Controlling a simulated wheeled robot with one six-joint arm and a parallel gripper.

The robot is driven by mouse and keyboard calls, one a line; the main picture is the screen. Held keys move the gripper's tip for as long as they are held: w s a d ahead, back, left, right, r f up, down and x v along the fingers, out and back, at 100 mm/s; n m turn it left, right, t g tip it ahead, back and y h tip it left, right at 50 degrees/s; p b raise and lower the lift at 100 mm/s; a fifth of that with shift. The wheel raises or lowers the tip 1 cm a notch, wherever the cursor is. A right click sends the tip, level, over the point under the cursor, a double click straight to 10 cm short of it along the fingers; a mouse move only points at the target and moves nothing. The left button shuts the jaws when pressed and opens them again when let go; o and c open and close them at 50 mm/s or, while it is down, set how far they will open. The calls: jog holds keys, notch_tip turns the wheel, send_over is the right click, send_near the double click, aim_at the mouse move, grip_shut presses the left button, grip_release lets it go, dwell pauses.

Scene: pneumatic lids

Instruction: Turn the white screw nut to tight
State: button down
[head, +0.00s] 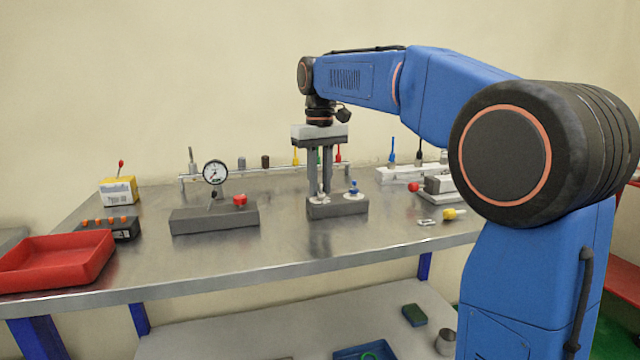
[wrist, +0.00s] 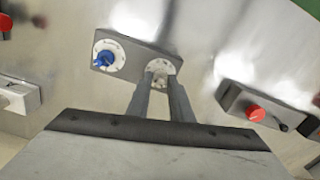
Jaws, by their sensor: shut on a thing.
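The white screw nut (wrist: 160,68) sits on a pale round dial at one end of a dark grey block (head: 345,208). A blue knob (head: 353,187) on a second white dial stands at the other end; it also shows in the wrist view (wrist: 106,58). My gripper (head: 321,190) points down at the block, with its two fingers upright. In the wrist view its fingertips (wrist: 160,84) are shut on the white nut. The fingers hide part of the nut and its dial, so its marks cannot be read.
A grey block (head: 205,219) with a gauge (head: 215,172) and a red knob (head: 240,199) stands to the left. A red tray (head: 55,262) is at the far left. A yellow-tipped piece (head: 450,214) lies to the right. The table front (head: 290,250) is clear.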

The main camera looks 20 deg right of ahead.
jog(key=n, duration=0.4)
jog(key=shift+n, duration=0.3)
jog(key=n, duration=0.4)
jog(key=shift+a, duration=0.1)
jog(key=n, duration=0.5)
jog(key=shift+s, duration=0.1)
jog(key=n, duration=0.4)
jog(key=shift+n, duration=0.4)
jog(key=c, duration=1.6)
grip_release()
jog(key=shift+r, duration=0.1)
